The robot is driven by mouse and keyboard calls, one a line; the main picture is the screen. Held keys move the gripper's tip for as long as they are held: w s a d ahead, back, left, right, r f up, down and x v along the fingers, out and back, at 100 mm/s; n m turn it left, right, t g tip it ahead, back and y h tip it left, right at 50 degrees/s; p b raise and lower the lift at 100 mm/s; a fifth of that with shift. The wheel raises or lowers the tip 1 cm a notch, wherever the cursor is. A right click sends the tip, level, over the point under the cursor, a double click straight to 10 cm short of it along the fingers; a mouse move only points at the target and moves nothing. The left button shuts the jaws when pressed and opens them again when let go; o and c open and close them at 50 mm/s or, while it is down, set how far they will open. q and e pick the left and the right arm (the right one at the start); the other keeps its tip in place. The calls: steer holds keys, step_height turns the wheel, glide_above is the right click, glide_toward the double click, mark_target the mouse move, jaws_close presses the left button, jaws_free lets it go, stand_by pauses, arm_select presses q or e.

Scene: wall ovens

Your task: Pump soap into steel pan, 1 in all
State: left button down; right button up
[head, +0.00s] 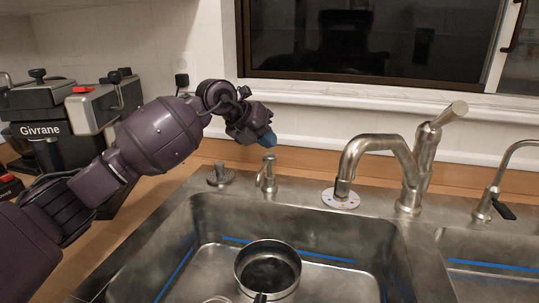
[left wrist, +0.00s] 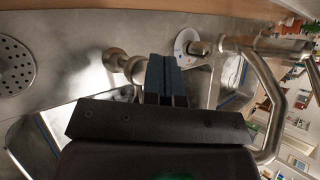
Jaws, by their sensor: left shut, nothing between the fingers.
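The steel pan (head: 268,247) sits in the left basin of the steel sink, at the bottom middle of the head view. A small metal soap pump (head: 267,185) stands upright on the sink's back rim. My left gripper (head: 267,138) is shut and empty, with its blue fingertips just above the pump and apparently apart from it. In the left wrist view the blue fingers (left wrist: 163,72) are closed together and partly cover the pump (left wrist: 117,60). I cannot tell the exact gap between them. My right gripper is not in view.
The large faucet (head: 410,175) stands right of the pump, with its spout over a round plate. A small dark fitting (head: 220,174) is left of the pump. A smaller tap (head: 490,190) is far right. A coffee machine (head: 60,125) stands at left. The window ledge is behind.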

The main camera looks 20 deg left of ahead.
arm_select(q)
steer(key=shift+s+r+p, duration=0.1)
steer(key=shift+r+p, duration=0.7)
steer(key=shift+r, duration=1.2)
steer(key=shift+r+p, duration=0.3)
steer(key=shift+r, duration=0.45)
steer(key=shift+f, duration=0.1)
